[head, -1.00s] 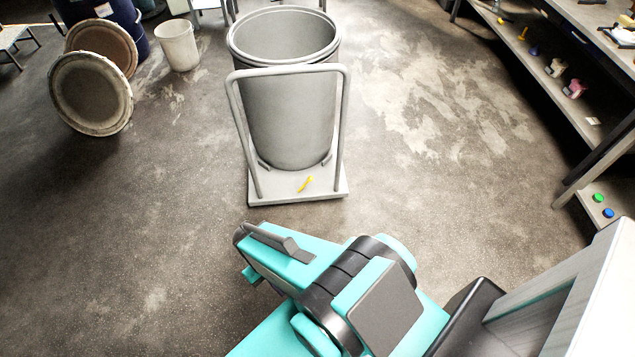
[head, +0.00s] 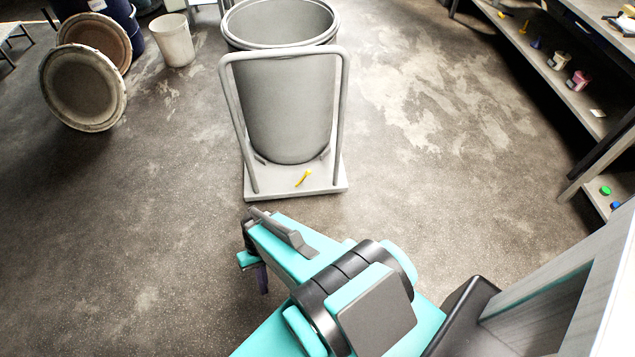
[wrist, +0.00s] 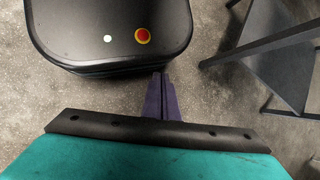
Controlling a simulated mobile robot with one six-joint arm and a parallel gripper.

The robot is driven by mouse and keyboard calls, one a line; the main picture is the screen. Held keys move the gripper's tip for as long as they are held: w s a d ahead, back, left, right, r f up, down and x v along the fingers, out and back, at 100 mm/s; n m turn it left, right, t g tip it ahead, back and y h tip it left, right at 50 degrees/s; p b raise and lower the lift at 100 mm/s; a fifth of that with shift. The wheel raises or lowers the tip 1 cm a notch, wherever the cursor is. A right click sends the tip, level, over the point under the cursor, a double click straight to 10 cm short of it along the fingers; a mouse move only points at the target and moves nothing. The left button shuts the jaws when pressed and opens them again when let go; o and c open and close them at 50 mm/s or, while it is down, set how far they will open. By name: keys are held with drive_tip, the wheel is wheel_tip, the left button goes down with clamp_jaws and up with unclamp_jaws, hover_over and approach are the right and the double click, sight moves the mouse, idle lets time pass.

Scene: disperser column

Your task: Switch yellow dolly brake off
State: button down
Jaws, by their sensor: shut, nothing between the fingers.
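The dolly (head: 325,188) is a pale grey platform with a tall tubular handle, standing in the upper middle of the head view. Its brake is a small yellow lever (head: 303,178) on the platform, tilted up to the right. A large grey drum (head: 285,110) stands on the dolly behind the handle. My gripper (head: 263,278) hangs below the teal wrist, closer to the camera than the dolly and apart from it. In the wrist view its purple fingers (wrist: 162,82) are together and empty. The dolly and lever do not show in the wrist view.
Two round lids (head: 82,88) lean against a blue drum at upper left, near a white bucket (head: 172,40). A shelf unit (head: 560,85) with small containers runs along the right. The floor around the dolly is clear. In the wrist view, a dark frame (wrist: 265,45) stands at right.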

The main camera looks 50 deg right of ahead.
drive_tip(key=w+d+f+m+t+y+b, duration=0.1)
drive_tip(key=w+f+m+t+y+b, duration=0.2)
drive_tip(key=w+f+b, duration=0.5)
drive_tip(key=w+d+f+m+t+y+b, duration=0.25)
drive_tip(key=w+d+f+t+b, duration=0.3)
drive_tip(key=w+d+b, duration=0.3)
drive_tip(key=w+d+f+m+t+y+b, duration=0.2)
drive_tip(key=w+d+f+m+t+b, duration=0.15)
drive_tip(key=w+d+f+b, duration=0.55)
drive_tip(key=w+d+f+m+t+h+b, duration=0.1)
drive_tip(key=d+f+m+t+h+b, duration=0.2)
drive_tip(key=d+t+b, duration=1.35)
drive_tip(key=s+d+f+m+g+h, duration=0.1)
drive_tip(key=s+d, duration=0.3)
drive_tip(key=d, duration=1)
drive_tip(key=s+d+f+m+h+b, duration=0.1)
drive_tip(key=s+d+m+h, duration=0.2)
drive_tip(key=d, duration=1.1)
drive_tip(key=shift+s+f+g+h, duration=0.25)
drive_tip(key=shift+s+g+h, duration=0.15)
drive_tip(key=shift+h, duration=0.15)
drive_tip(key=shift+w+d, duration=0.1)
